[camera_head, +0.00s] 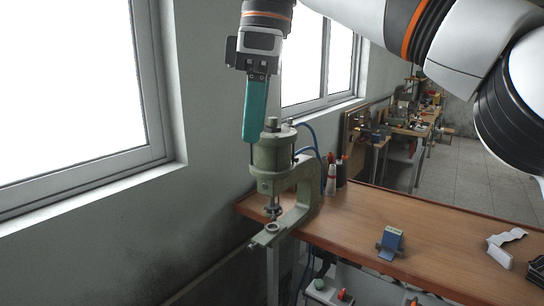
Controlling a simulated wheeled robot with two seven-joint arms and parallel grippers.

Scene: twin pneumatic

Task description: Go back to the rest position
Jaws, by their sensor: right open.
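My right gripper (252,136) hangs down from the arm that comes in at the upper right. Its teal finger is seen side-on, so the gap between the fingers is hidden. The gripper is open, and I see nothing held in it. Its fingertips are just above and to the left of the top of a green pneumatic press (270,158), overlapping it in the picture; I cannot tell whether they touch. My left gripper is not in view.
The press stands at the left end of a wooden bench (350,219). A small blue block (391,239), a white bracket (504,247) and bottles (331,176) are on the bench. Windows line the wall at left. Other workbenches (408,125) stand behind, with open tiled floor at right.

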